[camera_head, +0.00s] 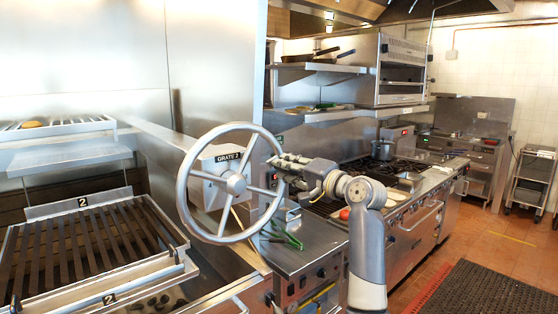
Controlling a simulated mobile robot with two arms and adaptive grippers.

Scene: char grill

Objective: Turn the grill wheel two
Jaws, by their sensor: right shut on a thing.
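The grill wheel (181,190) is a grey metal hand wheel with spokes, standing upright in the middle of the head view. Behind it is a box labelled "GRATE 2" (212,163). My right gripper (279,170) reaches in from the right and is shut on the wheel at its right side, hiding a bit of the rim there. The grate marked 2 (90,243), with dark slats in a steel frame, lies at the lower left, above dark lumps. My left gripper is not in view.
A steel counter (305,245) with green-handled tongs (287,237) is just behind the wheel and my right arm. A stove with a pot (383,150) stands further right. A raised shelf (68,155) is at the left. Open tiled floor and a dark mat (490,290) lie at the right.

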